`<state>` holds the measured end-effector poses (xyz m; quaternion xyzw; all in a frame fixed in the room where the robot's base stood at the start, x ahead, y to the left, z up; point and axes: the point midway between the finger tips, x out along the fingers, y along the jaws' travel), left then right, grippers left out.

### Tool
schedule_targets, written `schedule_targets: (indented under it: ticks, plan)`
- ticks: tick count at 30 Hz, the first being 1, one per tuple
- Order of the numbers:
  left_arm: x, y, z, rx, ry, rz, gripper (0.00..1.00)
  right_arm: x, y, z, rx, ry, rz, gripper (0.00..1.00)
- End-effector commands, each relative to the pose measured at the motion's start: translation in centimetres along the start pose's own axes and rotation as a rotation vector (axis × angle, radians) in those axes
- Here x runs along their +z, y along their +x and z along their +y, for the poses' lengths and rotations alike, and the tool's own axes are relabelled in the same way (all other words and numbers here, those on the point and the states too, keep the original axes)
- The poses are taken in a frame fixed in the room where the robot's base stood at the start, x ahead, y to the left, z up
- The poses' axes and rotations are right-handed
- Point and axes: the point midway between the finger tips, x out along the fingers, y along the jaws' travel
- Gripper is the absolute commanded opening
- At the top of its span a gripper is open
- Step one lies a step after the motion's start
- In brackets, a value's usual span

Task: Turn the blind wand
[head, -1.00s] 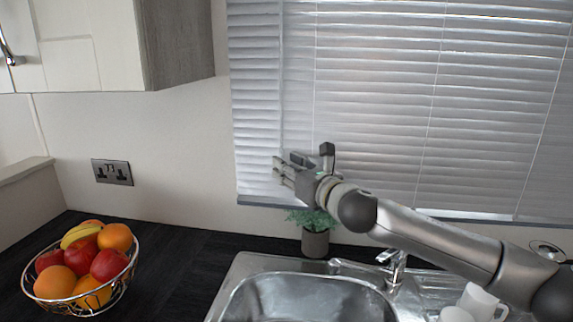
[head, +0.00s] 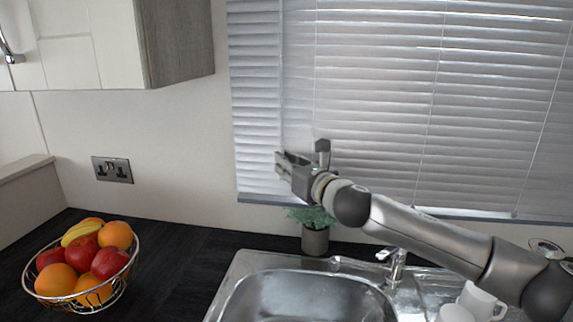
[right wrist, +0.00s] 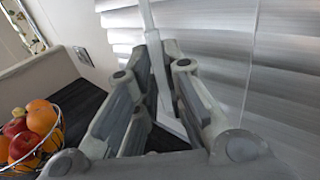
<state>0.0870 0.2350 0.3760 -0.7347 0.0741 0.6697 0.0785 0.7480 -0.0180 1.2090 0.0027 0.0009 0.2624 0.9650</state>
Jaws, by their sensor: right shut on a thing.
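The blind wand (head: 281,80) is a thin pale rod hanging upright in front of the left part of the window blind (head: 380,100). My right gripper (head: 280,164) reaches in from the right and is shut on the wand near its lower end. In the right wrist view the wand (right wrist: 148,22) comes down from the top between the two fingers of the right gripper (right wrist: 158,72). My left gripper is not in view.
A potted plant (head: 315,240) stands under my right gripper, behind the sink (head: 245,285). A tap (head: 393,262) and white mugs (head: 478,302) are at the right. A wire fruit bowl (head: 128,275) stands at the left, below a wall cabinet (head: 100,45).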

Motion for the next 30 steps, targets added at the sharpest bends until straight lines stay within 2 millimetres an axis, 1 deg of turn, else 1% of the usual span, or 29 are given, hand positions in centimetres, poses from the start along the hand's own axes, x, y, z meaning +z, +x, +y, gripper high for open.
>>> schedule_targets:
  ticks: [5, 11, 24, 30]
  plan:
    - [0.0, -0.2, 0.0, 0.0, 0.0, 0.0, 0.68, 0.0, 0.0, 0.2, -0.043, 0.003, 0.001, 0.0]
    - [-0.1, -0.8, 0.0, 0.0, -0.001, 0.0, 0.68, 0.1, 0.1, 0.7, -0.159, 0.004, -0.001, 0.0]
    - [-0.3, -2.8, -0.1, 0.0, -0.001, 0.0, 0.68, 0.2, 0.5, 1.5, -0.566, 0.007, -0.003, 0.0]
    - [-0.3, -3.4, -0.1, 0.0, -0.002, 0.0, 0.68, 0.1, 0.7, 1.8, -0.755, 0.005, -0.003, 0.0]
